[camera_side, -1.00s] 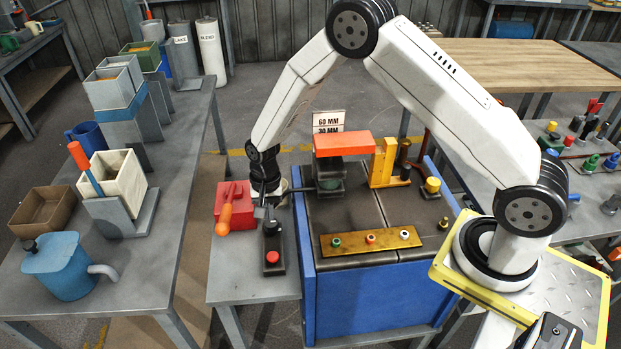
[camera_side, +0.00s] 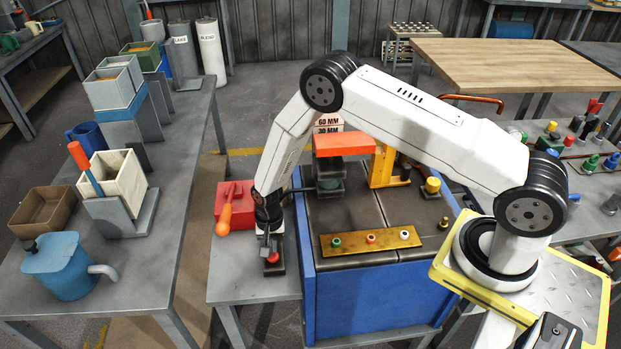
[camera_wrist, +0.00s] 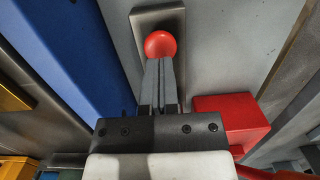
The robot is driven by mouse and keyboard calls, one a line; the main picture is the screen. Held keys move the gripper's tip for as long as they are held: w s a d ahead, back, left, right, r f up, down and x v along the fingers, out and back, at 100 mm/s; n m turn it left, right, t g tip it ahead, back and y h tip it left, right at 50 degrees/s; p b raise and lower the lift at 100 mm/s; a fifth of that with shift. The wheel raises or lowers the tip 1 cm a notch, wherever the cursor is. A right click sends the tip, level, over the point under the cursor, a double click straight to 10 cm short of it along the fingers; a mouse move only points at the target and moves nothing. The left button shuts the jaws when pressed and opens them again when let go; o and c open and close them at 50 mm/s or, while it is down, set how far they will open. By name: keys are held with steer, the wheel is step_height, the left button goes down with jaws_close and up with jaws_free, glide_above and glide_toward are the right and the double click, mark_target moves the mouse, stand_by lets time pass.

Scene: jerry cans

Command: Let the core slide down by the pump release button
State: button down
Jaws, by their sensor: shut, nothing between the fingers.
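The red release button (camera_side: 272,258) sits on a dark plate on the grey side bench. It also shows in the wrist view (camera_wrist: 160,44), at the tips of my fingers. My gripper (camera_side: 267,249) is shut and empty, pointing down at the button. I cannot tell if the tips touch or press it. The red pump box (camera_side: 234,195) with its orange handle (camera_side: 225,218) stands just behind. A dark greenish round piece, perhaps the core (camera_side: 329,184), sits under the orange-topped press block (camera_side: 343,144); my arm partly hides that area.
A blue-sided bench (camera_side: 378,301) stands close to the right of the plate. It carries a brass strip (camera_side: 370,241) with several coloured buttons and a yellow bracket (camera_side: 383,167). The left table (camera_side: 160,235) holds a blue can (camera_side: 62,265) and boxes.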

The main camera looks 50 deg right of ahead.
mark_target(275, 255)
steer(key=shift+f, duration=0.55)
steer(key=shift+s+a+f, duration=0.1)
steer(key=shift+s+f, duration=0.05)
steer(key=shift+f, duration=1.05)
steer(key=shift+s, duration=0.15)
stand_by(0.8)
step_height(275, 255, up, 15)
steer(key=w+d, duration=0.1)
steer(key=shift+w, duration=0.4)
stand_by(0.3)
steer(key=shift+d+f, duration=0.1)
